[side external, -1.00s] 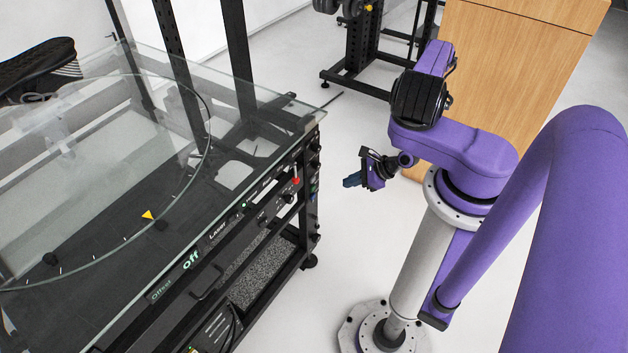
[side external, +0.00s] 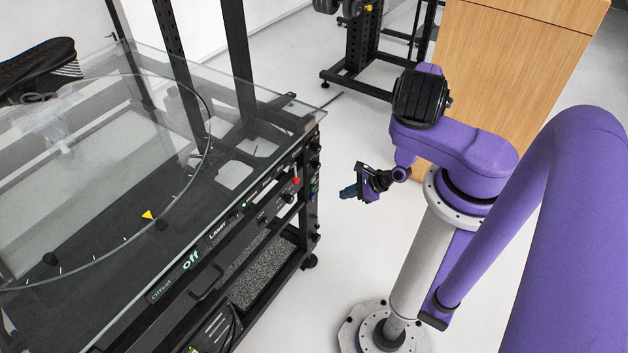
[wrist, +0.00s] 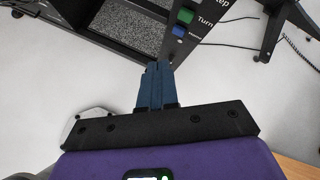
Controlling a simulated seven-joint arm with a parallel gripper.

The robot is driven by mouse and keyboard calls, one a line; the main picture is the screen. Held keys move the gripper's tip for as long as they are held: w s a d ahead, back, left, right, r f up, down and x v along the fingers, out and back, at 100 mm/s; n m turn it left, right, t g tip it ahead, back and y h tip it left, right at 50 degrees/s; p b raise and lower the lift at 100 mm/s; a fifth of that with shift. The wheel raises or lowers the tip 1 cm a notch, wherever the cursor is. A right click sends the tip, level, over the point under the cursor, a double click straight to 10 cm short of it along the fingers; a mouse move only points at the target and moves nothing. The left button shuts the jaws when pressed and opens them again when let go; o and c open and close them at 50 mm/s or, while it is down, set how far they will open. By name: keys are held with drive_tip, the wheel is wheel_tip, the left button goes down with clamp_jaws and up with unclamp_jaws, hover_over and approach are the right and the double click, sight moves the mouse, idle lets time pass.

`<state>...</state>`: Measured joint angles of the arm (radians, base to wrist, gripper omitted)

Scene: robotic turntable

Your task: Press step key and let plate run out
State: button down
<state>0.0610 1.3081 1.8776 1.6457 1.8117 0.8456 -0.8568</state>
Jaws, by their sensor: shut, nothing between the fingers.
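In the side view, the glass turntable plate (side external: 110,190) lies on top of the black-framed stand at the left, with a yellow triangle marker (side external: 148,215) near its edge. A shoe (side external: 38,66) sits at the far left. In the wrist view, a green key (wrist: 186,15) and a blue key (wrist: 179,31) show on the black panel beside the words "tep" and "Turn"; the top of the panel is cut off. My gripper (side external: 348,192) is shut and empty, to the right of the stand and apart from it. Its blue fingers also show in the wrist view (wrist: 155,66).
The stand's front panel (side external: 215,232) carries lit "off" text and a red knob (side external: 296,181). A wooden cabinet (side external: 520,75) and a black rack (side external: 362,55) stand behind. The white floor between my arm and the stand is clear.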

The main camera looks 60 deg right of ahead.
drive_tip(key=w, duration=0.8)
drive_tip(key=shift+w, duration=0.15)
idle(2.0)
drive_tip(key=shift+w, duration=0.3)
drive_tip(key=shift+w, duration=0.45)
idle(0.7)
drive_tip(key=shift+s, duration=0.9)
drive_tip(key=shift+s, duration=2.5)
